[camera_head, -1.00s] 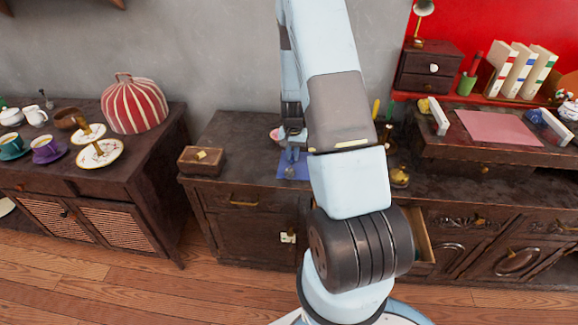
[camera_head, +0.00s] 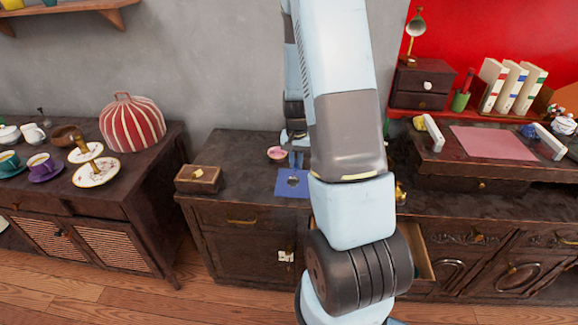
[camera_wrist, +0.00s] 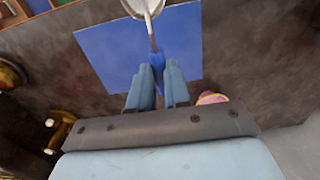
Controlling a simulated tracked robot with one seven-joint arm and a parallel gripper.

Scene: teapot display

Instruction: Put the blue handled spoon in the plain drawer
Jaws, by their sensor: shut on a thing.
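The spoon's blue handle (camera_wrist: 158,64) is between the fingers of my gripper (camera_wrist: 157,84) in the wrist view, and my gripper is shut on it. Its pale metal bowl (camera_wrist: 145,7) points away, over the far edge of the blue mat (camera_wrist: 110,50). In the head view my gripper (camera_head: 296,158) is at the blue mat (camera_head: 284,188) on the middle cabinet; I cannot tell how high the spoon is. An open drawer with a light wooden side (camera_head: 424,259) shows right of my arm, its front mostly hidden. A closed drawer with a brass handle (camera_head: 242,221) is below the mat.
A small pink bowl (camera_head: 277,153) stands beside the mat. A wooden box (camera_head: 198,179) is to the left. Brass pieces (camera_wrist: 60,130) show at left in the wrist view. A raised desk (camera_head: 470,165) stands right; cups and a striped cosy (camera_head: 132,122) stand left.

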